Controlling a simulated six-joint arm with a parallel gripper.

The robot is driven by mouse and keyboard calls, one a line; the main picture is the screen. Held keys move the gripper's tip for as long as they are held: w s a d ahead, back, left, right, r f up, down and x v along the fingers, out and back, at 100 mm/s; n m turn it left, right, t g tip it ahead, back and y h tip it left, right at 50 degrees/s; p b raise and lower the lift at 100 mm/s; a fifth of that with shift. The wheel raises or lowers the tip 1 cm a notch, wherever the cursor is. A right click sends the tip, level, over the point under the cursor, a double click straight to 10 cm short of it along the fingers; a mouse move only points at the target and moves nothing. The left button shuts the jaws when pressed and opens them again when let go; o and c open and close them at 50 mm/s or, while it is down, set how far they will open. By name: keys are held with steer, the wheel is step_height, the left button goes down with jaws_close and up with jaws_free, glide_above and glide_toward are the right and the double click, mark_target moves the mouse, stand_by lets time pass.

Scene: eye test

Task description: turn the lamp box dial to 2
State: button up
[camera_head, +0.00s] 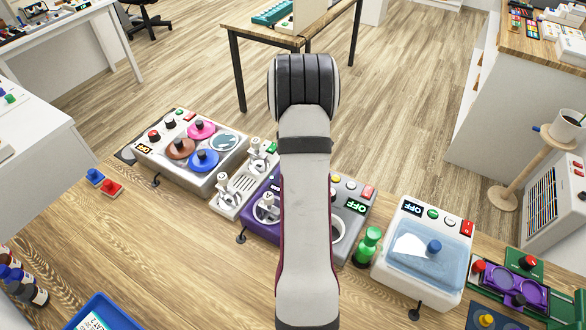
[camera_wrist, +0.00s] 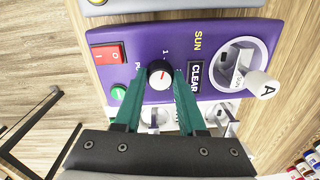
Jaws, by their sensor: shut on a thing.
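A purple box (camera_head: 248,219) stands on the bench in the head view, partly hidden by my arm. In the wrist view the purple box (camera_wrist: 108,48) carries a dial (camera_wrist: 160,74) with a white face, a dark rim and a red pointer mark. A "1" is printed beside the dial; other numerals are hidden or unreadable. The box reads "SUN" and its small display (camera_wrist: 195,76) reads "CLEAR"; I see no word lamp. My gripper (camera_wrist: 160,77) has its green fingers on both sides of the dial, shut on it. In the head view my gripper is hidden behind the arm.
The purple box also has a red switch (camera_wrist: 109,53), a green button (camera_wrist: 118,92) and a white-knobbed lever (camera_wrist: 262,84). In the head view, a grey box (camera_head: 366,213) showing OFF and a green bottle-shaped piece (camera_head: 368,245) stand to its right. The bench front is mostly clear.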

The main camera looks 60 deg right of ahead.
jaws_close()
steer(key=m, duration=1)
steer(key=shift+m, duration=2.1)
steer(key=o, duration=1.1)
jaws_free()
